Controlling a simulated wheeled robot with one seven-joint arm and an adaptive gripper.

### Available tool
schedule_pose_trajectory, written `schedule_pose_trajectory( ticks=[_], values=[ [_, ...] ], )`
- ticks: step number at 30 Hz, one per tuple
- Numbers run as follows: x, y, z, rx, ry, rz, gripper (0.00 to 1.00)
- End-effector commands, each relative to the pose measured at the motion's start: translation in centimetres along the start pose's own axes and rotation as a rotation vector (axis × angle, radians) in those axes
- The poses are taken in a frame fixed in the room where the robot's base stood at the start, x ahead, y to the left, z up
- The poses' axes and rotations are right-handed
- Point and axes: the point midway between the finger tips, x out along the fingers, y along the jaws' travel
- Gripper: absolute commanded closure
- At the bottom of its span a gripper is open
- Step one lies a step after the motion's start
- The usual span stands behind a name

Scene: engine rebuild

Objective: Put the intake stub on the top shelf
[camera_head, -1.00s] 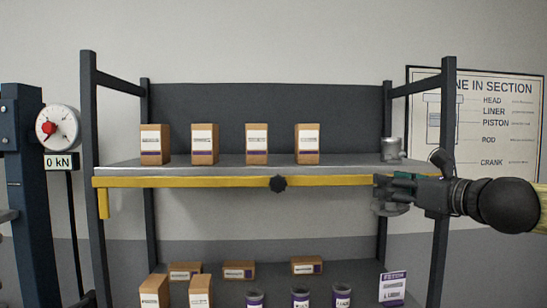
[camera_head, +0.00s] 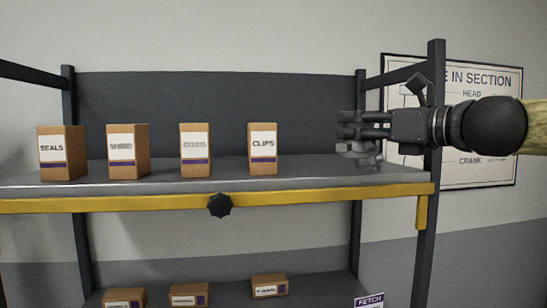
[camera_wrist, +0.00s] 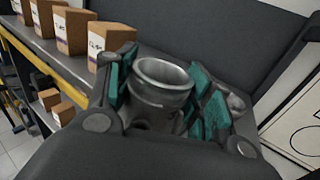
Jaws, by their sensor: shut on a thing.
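The intake stub, a grey metal tube with a round open mouth (camera_wrist: 160,88), is between the teal pads of my gripper (camera_wrist: 164,92) in the wrist view. In the head view my gripper (camera_head: 362,126) reaches in from the right, shut on the stub (camera_head: 358,151), at the right end of the top shelf (camera_head: 330,177). The stub's lower part shows just under the fingers, at about shelf-surface height. I cannot tell whether it touches the shelf. A second grey metal part (camera_wrist: 237,103) shows partly behind the right pad in the wrist view; my gripper hides most of it in the head view.
Several labelled cardboard boxes stand along the top shelf, the CLIPS box (camera_head: 262,150) nearest the stub. A yellow rail (camera_head: 120,203) with a black knob (camera_head: 220,205) runs along the front. A dark post (camera_head: 428,200) stands at the right. Shelf between CLIPS and the stub is clear.

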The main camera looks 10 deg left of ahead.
Motion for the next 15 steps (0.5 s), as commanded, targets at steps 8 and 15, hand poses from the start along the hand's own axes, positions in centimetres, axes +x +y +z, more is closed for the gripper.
schedule_pose_trajectory(
  ticks=[8, 15],
  values=[
    [3.1, -1.7, -0.4, 0.005, 0.003, -0.005, 0.82],
    [6.1, -2.7, -1.0, 0.008, 0.006, -0.001, 0.82]
  ],
)
